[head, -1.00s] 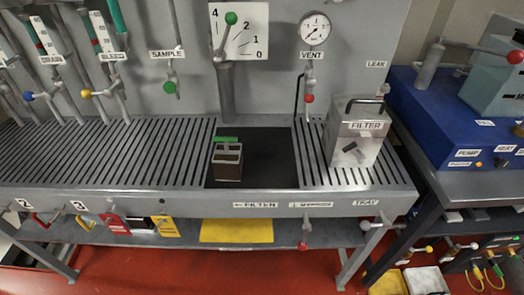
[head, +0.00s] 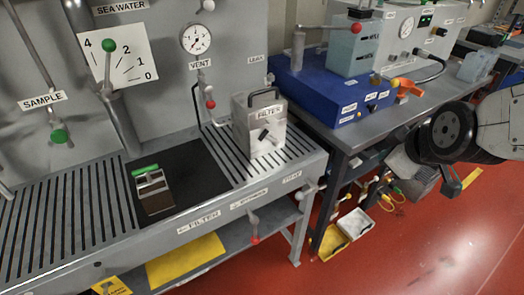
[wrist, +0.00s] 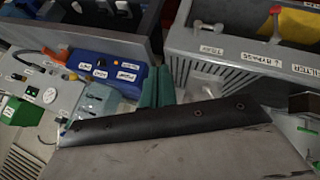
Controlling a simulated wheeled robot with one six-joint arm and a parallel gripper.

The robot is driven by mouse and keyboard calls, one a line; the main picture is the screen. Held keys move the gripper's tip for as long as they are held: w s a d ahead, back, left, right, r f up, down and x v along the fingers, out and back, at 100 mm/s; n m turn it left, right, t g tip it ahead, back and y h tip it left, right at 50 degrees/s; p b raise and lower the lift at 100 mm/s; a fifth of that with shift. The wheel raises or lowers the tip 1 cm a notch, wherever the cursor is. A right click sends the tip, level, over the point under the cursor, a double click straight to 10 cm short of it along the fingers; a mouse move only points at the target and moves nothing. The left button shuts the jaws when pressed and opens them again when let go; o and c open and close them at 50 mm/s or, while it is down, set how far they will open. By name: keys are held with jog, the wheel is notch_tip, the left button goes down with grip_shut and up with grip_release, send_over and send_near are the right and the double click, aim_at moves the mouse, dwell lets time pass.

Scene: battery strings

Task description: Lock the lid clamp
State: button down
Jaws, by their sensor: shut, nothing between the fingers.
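The filter housing (head: 258,128) is a grey metal box with a black top handle. It stands upright on the slatted bench top. In the wrist view two teal fingers (wrist: 156,88) of my gripper show close together, shut and empty, past a large grey plate that covers much of the picture. The fingertips are not clear in the head view, where my arm is at the right, apart from the housing.
A small box with a green handle (head: 152,190) stands on the dark mat. Right of the bench is a table with a blue unit (head: 320,88). A red-knobbed lever (head: 253,226) hangs on the bench front. Red floor (head: 390,240) is open in front of the table.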

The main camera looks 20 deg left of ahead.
jog(key=w+a+f+n+t+y, duration=0.2)
jog(key=w+a+f+n, duration=0.25)
jog(key=a, duration=0.45)
jog(key=n+t+y, duration=0.3)
jog(key=n+t, duration=0.1)
jog(key=n, duration=0.6)
send_near(271, 139)
notch_tip(271, 139, down, 4)
jog(key=w+d, duration=0.2)
jog(key=s+a+f+n+t+y, duration=0.2)
jog(key=s+a+f+n+y, duration=0.25)
jog(key=s+n, duration=0.35)
jog(key=x, duration=0.6)
jog(key=r+x, duration=0.1)
jog(key=x, duration=0.3)
jog(key=shift+w+d+r, duration=0.6)
jog(key=shift+w+r, duration=0.05)
jog(key=shift+r, duration=0.2)
jog(key=shift+w+d+r, duration=0.35)
jog(key=shift+w+r, duration=0.1)
jog(key=shift+r, duration=0.1)
jog(key=shift+a+m, duration=0.1)
jog(key=shift+m, duration=0.15)
